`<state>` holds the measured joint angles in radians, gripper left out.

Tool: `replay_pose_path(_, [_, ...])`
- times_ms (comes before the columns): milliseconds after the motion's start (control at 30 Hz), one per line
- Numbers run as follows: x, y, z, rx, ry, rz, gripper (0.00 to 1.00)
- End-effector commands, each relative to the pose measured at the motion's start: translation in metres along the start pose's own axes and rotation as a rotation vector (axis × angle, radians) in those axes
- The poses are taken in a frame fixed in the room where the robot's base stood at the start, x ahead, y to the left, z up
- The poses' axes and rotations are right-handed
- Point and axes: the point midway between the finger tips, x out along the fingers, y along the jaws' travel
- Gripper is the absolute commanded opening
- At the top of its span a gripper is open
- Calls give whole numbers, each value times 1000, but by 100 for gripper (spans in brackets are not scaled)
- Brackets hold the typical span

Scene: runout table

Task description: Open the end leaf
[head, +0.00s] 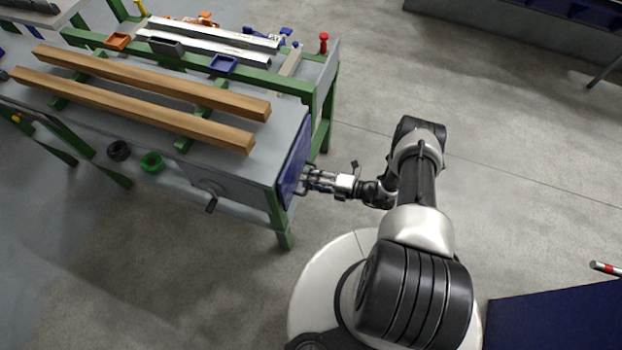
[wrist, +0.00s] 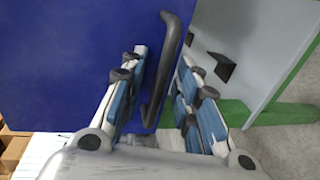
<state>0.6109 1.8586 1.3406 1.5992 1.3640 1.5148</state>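The end leaf (head: 294,162) is a dark blue panel at the right end of the green-framed table, standing roughly upright against that end. In the wrist view the leaf (wrist: 70,60) fills the left and middle, with a black bar handle (wrist: 166,62) near its right edge. My gripper (head: 312,181) is at the leaf's outer face. In the wrist view my gripper (wrist: 163,75) is open, with one blue-padded finger on each side of the handle. A gap shows on the left side of the handle; the right finger is closer, and I cannot tell whether it touches.
A crank handle (head: 210,200) sticks out at the front. A blue block (head: 555,320) stands at lower right. The floor right of the table is mostly clear.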

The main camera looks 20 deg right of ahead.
Motion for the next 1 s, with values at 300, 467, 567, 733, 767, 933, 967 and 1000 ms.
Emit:
replay_pose_path(300, [1,0,0,0,-1,0,26])
replay_pose_path(467, [1,0,0,0,-1,0,15])
replay_pose_path(567, [1,0,0,0,-1,0,9])
replay_pose_path(733, [1,0,0,0,-1,0,0])
replay_pose_path(767, [1,0,0,0,-1,0,0])
replay_pose_path(933, [1,0,0,0,-1,1,0])
replay_pose_path(967, [1,0,0,0,-1,1,0])
replay_pose_path(1000, [1,0,0,0,-1,1,0])
